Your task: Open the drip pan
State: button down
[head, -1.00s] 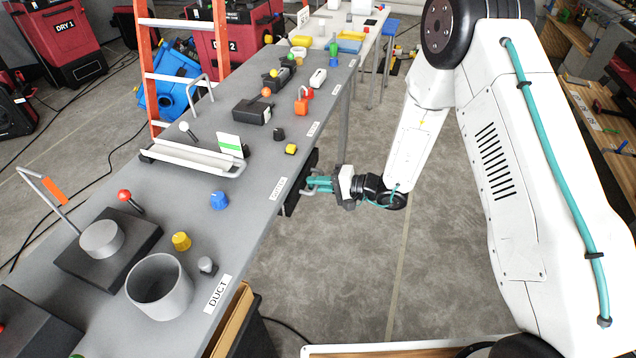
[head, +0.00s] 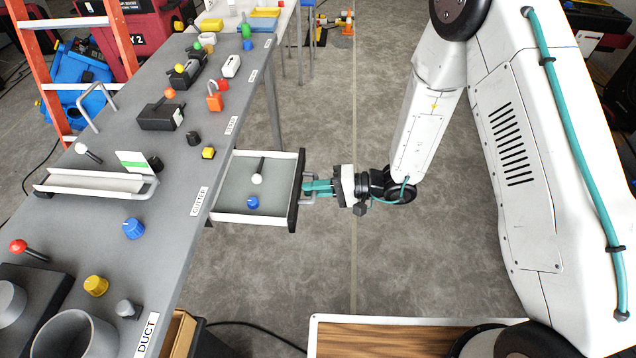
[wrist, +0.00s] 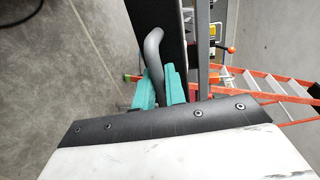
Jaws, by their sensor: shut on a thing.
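The drip pan (head: 232,172) is a white-walled drawer with a dark front. It sticks out from under the right edge of the grey bench, below the "GUTTER" label (head: 199,201). A blue knob (head: 253,203) and a dark lever with a white ball end (head: 257,179) lie inside it. My gripper (head: 308,189), with teal fingers, is shut on the pan's grey handle (wrist: 153,50) at the dark front. In the wrist view the handle runs down between my fingers (wrist: 158,88), whose tips are partly hidden behind the handle and the gripper body.
The grey bench (head: 165,185) runs along the left, with a gutter tray (head: 95,181), a yellow knob (head: 96,286) and a grey cup (head: 70,338) on it. An orange ladder (head: 45,75) stands behind.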

jog(key=c, duration=1.8)
grip_release()
jog(key=v, duration=0.8)
